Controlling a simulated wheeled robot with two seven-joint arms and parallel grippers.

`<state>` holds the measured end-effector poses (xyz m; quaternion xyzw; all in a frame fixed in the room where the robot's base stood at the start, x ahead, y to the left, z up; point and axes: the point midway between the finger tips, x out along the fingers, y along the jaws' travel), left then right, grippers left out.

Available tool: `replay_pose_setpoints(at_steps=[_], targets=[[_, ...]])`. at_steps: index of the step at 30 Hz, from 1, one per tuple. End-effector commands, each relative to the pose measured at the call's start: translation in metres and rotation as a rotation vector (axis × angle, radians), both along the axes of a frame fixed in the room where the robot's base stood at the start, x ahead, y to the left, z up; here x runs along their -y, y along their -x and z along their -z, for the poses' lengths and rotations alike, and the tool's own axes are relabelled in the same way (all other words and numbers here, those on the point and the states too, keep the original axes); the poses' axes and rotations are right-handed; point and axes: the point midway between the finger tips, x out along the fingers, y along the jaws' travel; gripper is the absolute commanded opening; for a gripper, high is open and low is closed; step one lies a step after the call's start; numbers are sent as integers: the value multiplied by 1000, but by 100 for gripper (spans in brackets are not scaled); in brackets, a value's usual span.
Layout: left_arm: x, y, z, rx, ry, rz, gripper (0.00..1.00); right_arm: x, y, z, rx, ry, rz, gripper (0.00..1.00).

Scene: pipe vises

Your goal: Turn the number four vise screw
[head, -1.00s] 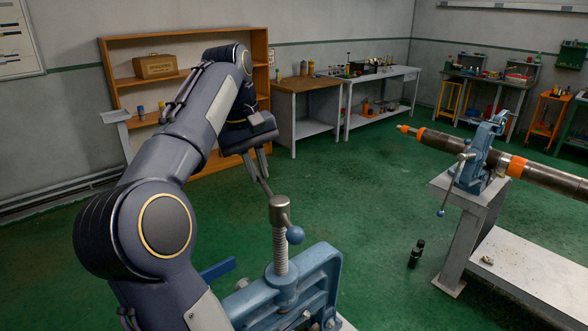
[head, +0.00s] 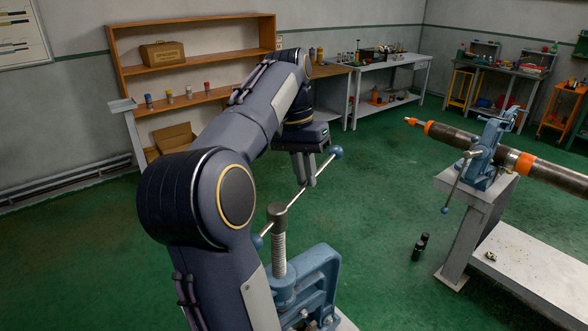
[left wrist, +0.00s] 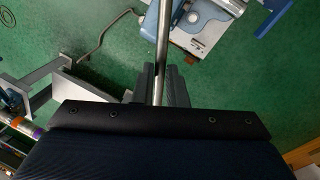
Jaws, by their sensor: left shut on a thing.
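The near blue vise (head: 305,285) stands at the bottom middle of the head view, with an upright threaded screw (head: 279,245) and a metal head on top. A steel bar handle (head: 292,201) with blue ball ends passes through the screw head. My left gripper (head: 308,182) is shut on the bar's far part, near the far ball (head: 336,152). In the left wrist view the bar (left wrist: 162,50) runs between the fingers (left wrist: 160,85). No number shows on this vise. My right gripper is not in view.
A second blue vise (head: 484,155) on a grey bench (head: 530,268) holds a long pipe (head: 550,172) with orange bands at the right. A wooden shelf (head: 195,60) and worktables line the back wall.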

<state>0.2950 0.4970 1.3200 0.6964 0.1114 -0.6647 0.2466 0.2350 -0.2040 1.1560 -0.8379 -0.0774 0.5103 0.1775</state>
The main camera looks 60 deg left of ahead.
Motion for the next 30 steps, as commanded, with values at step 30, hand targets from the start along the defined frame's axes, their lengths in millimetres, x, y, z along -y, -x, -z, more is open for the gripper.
replay_pose_setpoints(at_steps=[30], targets=[[14, -8, -4, 11, -2, 134, 34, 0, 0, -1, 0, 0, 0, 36]])
